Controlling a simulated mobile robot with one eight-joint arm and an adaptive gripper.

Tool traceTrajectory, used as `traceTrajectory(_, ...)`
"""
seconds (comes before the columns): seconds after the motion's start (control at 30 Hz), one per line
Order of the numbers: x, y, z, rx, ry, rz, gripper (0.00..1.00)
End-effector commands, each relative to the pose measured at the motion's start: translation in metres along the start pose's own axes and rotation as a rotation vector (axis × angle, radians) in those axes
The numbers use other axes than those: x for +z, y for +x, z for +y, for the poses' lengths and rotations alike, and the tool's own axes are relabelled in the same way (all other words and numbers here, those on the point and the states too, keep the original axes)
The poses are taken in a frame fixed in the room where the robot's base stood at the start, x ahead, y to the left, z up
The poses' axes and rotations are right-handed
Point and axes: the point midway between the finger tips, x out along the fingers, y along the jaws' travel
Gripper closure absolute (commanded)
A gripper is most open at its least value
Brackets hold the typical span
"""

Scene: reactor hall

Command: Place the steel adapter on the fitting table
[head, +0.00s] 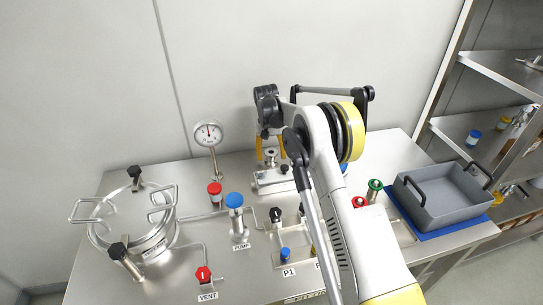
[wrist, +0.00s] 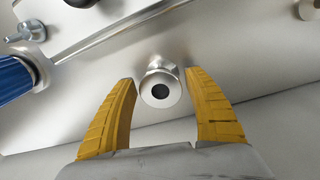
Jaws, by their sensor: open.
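A small steel fitting with a dark round bore, which looks like the steel adapter (wrist: 158,88), shows between my fingertips in the wrist view. In the head view the adapter (head: 271,153) stands upright at a steel block at the back middle of the steel table (head: 180,268). My gripper (head: 271,150) is open, pointing down, with one yellow finger on each side of it. The wrist view shows my gripper (wrist: 160,82) with clear gaps between both fingers and the fitting. A partly hidden label on the table's front edge may name it the fitting table. My arm hides part of the table's middle.
A pressure gauge (head: 208,135), a blue-knobbed PUMP valve (head: 236,205) and a red VENT knob (head: 204,274) stand left of my gripper. A clamped round vessel (head: 133,230) is far left. A grey tray (head: 445,207) sits on a blue mat at right, before shelves.

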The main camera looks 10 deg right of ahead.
Motion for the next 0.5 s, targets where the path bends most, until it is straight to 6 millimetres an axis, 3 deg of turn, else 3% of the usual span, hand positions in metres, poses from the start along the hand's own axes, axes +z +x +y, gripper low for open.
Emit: traceTrajectory(0.5, 0.000, -0.103, 0.000, 0.000, 0.000, 0.000, 0.39)
